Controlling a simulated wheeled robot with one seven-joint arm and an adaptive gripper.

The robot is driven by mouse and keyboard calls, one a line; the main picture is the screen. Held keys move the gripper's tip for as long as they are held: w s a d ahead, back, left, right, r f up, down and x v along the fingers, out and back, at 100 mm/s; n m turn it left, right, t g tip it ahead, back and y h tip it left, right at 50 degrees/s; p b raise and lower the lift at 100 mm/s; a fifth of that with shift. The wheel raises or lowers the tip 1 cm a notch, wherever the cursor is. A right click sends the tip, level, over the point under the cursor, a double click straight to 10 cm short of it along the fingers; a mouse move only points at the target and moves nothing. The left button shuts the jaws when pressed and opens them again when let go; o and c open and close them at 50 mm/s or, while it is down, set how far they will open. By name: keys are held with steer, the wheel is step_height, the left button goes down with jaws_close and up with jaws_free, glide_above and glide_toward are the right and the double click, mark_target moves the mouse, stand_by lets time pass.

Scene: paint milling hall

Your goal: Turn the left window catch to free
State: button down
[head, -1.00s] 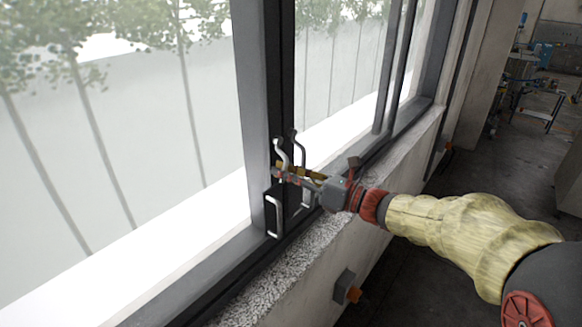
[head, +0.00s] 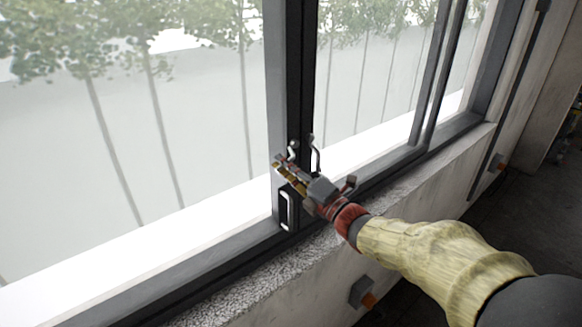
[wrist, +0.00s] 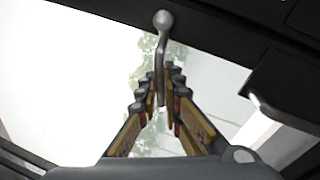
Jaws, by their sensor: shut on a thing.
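The left window catch (head: 292,152) is a thin grey metal lever on the dark window frame. In the wrist view its round-ended arm (wrist: 163,22) reaches down between my fingers. My gripper (head: 280,166) has yellow-and-dark fingers and is shut on this lever; the fingers hide part of it in the head view. The right catch (head: 315,155) is a similar lever, standing upright just right of the left one and apart from my fingertips.
A pale pull handle (head: 285,210) on a dark plate sits just below my gripper. The speckled stone sill (head: 245,292) runs along the window. A grey box with an orange knob (head: 362,292) sticks out from the wall below.

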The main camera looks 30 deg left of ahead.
steer(key=shift+s+r+m+t, duration=0.1)
steer(key=shift+r+m+t, duration=0.35)
steer(key=shift+m, duration=0.75)
steer(key=shift+r+p, duration=0.15)
steer(key=shift+p, duration=0.15)
steer(key=c, duration=2.2)
jaws_free()
steer(key=shift+o, duration=1.2)
steer(key=v, duration=1.2)
